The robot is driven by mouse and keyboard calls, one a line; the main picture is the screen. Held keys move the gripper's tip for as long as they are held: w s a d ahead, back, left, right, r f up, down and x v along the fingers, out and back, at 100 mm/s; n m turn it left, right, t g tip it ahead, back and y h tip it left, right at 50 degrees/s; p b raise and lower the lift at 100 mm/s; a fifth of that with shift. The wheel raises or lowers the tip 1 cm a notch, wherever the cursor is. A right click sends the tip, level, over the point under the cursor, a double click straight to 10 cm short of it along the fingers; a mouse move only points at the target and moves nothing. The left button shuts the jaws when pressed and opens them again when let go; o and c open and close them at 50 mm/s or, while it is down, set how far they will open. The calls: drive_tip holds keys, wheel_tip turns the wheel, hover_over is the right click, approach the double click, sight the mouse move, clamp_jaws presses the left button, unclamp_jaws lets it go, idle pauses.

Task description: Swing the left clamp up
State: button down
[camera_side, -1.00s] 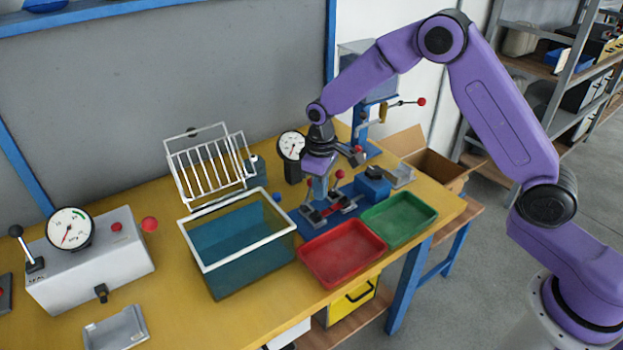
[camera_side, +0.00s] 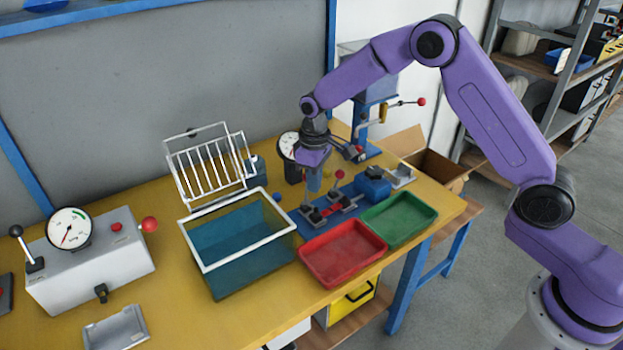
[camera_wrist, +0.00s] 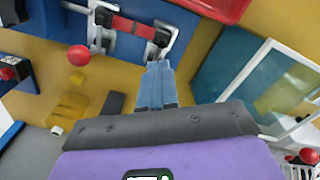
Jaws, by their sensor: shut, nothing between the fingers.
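The clamp fixture is a blue plate (camera_side: 352,225) with a red strip (camera_side: 326,211) lying between two metal clamps. The left clamp (camera_side: 309,214) is at the strip's left end; in the wrist view it is at the right (camera_wrist: 163,40). The right clamp (camera_side: 347,202) has an upright lever with a red ball (camera_side: 339,174), which also shows in the wrist view (camera_wrist: 79,55). My gripper (camera_side: 313,190) points down above the left clamp. Its fingers (camera_wrist: 157,66) are together and empty, with their tips close to the left clamp. The left clamp's lever end is hidden; contact cannot be told.
A red tray (camera_side: 343,278) and a green tray (camera_side: 400,239) stand in front. A blue tank (camera_side: 210,267) with a white rim is at the left, a wire rack (camera_side: 170,165) behind it. A dial gauge (camera_side: 289,145) and a press post (camera_side: 361,125) stand close behind my gripper.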

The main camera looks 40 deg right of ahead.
drive_tip(key=shift+w, duration=0.65)
idle(0.3)
drive_tip(key=shift+w, duration=0.4)
